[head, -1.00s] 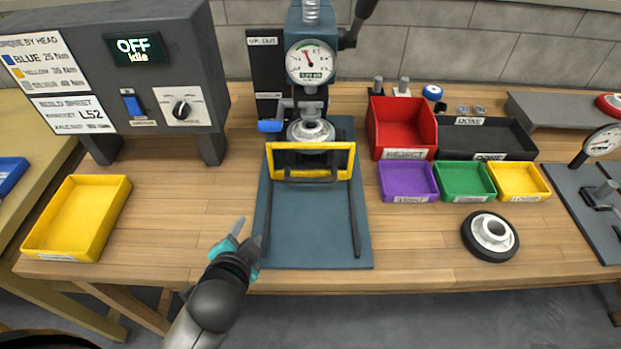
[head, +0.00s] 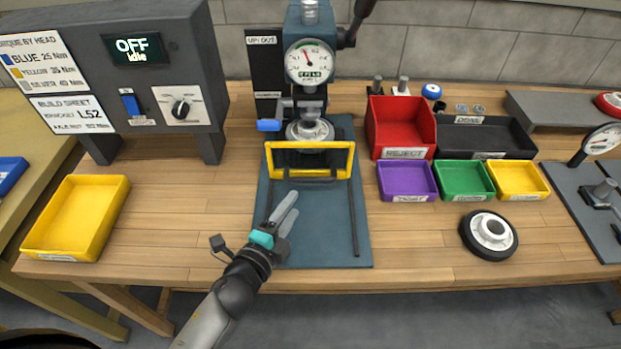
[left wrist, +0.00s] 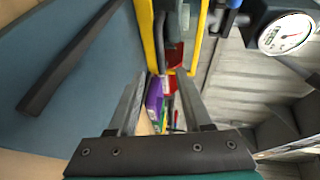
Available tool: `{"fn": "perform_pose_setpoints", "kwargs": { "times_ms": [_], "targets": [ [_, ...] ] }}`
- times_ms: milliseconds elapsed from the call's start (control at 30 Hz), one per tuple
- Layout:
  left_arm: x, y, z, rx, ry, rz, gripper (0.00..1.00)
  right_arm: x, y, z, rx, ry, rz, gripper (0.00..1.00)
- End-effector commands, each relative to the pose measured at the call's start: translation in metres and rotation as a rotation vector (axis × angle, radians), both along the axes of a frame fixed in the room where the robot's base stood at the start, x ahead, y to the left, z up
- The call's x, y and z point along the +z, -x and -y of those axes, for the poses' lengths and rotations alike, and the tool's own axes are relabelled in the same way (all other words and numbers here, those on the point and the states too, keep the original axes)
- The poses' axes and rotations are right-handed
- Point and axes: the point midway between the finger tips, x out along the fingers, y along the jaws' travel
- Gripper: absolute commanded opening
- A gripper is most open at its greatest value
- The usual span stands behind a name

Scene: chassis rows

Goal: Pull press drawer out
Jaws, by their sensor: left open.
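The press (head: 310,100) stands at the back of its blue base plate (head: 330,235). The press drawer shows as a yellow frame (head: 342,161) with a dark bar handle (head: 310,181) on its front, between two dark rails on the plate. In the left wrist view the yellow frame (left wrist: 148,38) and the dark handle (left wrist: 160,45) lie ahead of the fingers. My left gripper (head: 287,212) is open and empty over the front left of the plate, pointing towards the handle and apart from it. My right gripper is not in view.
A yellow tray (head: 122,205) lies left on the bench. Red (head: 402,130), purple (head: 408,182), green (head: 465,182) and small yellow (head: 518,182) bins stand right of the press. A black wheel (head: 466,240) lies before them.

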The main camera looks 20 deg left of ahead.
Motion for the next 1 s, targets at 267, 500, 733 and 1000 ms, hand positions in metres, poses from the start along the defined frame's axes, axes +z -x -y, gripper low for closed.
{"fn": "perform_pose_setpoints", "kwargs": {
  "times_ms": [267,500,733,1000],
  "targets": [
    [-0.008,-0.044,0.005,0.0,0.0,0.001,0.5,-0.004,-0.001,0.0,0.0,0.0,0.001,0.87],
    [-0.016,-0.079,0.009,0.001,0.001,0.001,0.5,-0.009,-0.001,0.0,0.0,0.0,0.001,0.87],
    [-0.02,-0.102,0.013,0.001,0.002,0.0,0.5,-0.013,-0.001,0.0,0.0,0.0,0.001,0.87],
    [-0.021,-0.109,0.013,0.001,0.002,-0.001,0.5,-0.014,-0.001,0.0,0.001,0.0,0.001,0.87]
  ]
}}
